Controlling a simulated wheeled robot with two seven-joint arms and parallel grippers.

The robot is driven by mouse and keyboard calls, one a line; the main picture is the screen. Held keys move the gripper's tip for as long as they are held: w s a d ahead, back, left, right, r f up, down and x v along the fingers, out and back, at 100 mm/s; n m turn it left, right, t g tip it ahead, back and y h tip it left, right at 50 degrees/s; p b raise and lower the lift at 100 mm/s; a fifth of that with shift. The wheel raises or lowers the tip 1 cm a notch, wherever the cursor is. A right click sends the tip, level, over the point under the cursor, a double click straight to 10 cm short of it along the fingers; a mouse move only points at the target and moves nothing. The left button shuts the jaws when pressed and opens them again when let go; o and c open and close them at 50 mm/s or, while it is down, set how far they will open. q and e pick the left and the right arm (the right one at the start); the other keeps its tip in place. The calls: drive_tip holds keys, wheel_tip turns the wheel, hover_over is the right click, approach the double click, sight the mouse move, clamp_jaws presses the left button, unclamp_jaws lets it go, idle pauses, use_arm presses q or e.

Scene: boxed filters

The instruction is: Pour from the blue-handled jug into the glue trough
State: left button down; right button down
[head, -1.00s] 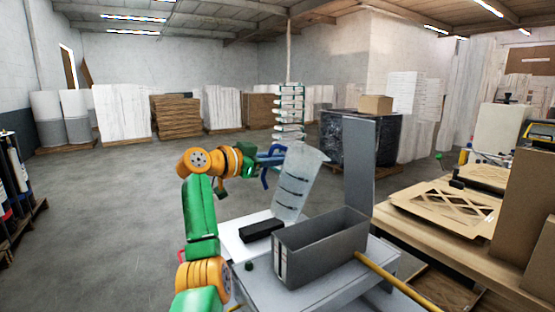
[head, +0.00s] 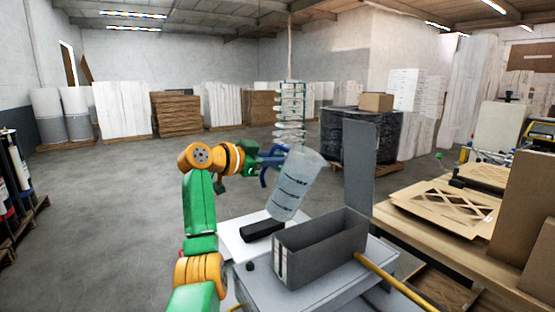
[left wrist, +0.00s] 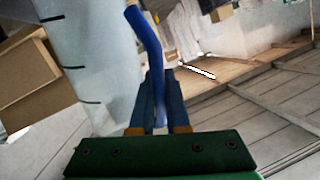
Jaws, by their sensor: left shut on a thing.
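The jug (head: 294,186) is a translucent pale container with dark marks and a blue handle (head: 264,176). My left gripper (head: 268,158) is shut on that handle and holds the jug in the air, tilted, with its top leaning right. In the left wrist view the gripper fingers (left wrist: 160,105) close around the blue handle (left wrist: 147,42), and the jug (left wrist: 85,60) is beside it on the left. The glue trough (head: 330,250) is a grey open box on the machine, below and to the right of the jug. The trough's bottom is hidden. My right gripper is not seen.
A tall grey plate (head: 361,165) stands behind the trough. A black block (head: 262,230) lies on the white surface left of it. A yellow bar (head: 385,278) sticks out at the right. A table (head: 415,235) with cut cardboard stands at the right.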

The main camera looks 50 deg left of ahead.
use_arm(q)
drive_tip(key=shift+r+p, duration=0.2)
drive_tip(key=shift+p, duration=0.15)
drive_tip(key=shift+m+g+p, duration=0.3)
drive_tip(key=shift+g, duration=0.1)
drive_tip(key=shift+r+m+p, duration=0.2)
drive_tip(key=shift+m+p, duration=0.2)
drive_tip(key=shift+p, duration=0.1)
drive_tip(key=shift+w+d+m+g+y+p, duration=0.25)
drive_tip(key=shift+m+g+y+p, duration=0.4)
drive_tip(key=shift+g+p, duration=0.2)
idle(1.3)
drive_tip(key=shift+w+d+f+m+g+y+p, duration=0.25)
drive_tip(key=shift+d+f+m+g+p, duration=0.15)
drive_tip(key=shift+m+p, duration=0.3)
idle(1.3)
drive_tip(key=shift+g, duration=0.25)
drive_tip(key=shift+w+d+f, duration=0.1)
drive_tip(key=shift+w+d+m+y+p, duration=0.1)
drive_tip(key=shift+m+y+p, duration=0.15)
drive_tip(key=shift+y+p, duration=0.05)
idle(0.4)
drive_tip(key=shift+w+d+f+g, duration=0.1)
drive_tip(key=shift+d+f+g, duration=0.05)
drive_tip(key=shift+f+g, duration=0.15)
